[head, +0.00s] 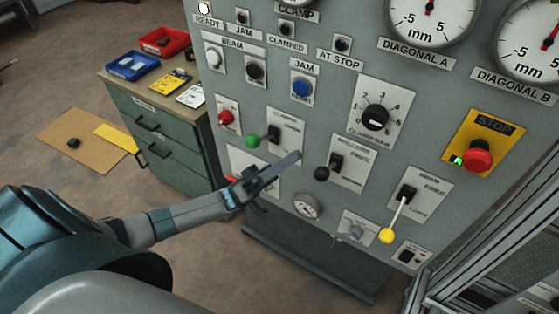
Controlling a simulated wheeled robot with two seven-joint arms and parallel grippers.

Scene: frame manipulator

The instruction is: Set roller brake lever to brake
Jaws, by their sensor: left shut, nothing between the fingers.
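Several levers sit on the grey control panel (330,22). The yellow-knobbed lever (387,236) at lower right hangs down from a black pivot on a white plate. The black-knobbed lever (322,173) in the middle points down and left. The green-knobbed lever (253,141) points left. My left gripper (296,157) is shut and empty, in front of the panel between the green and black knobs, apart from the yellow one. It hides part of a lower-left plate. My right gripper is not in view.
A red stop button (478,154) on a yellow plate is at right. A blue button (303,88), a rotary selector (375,118) and two dials are higher up. A green drawer cabinet (165,135) stands left of the panel.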

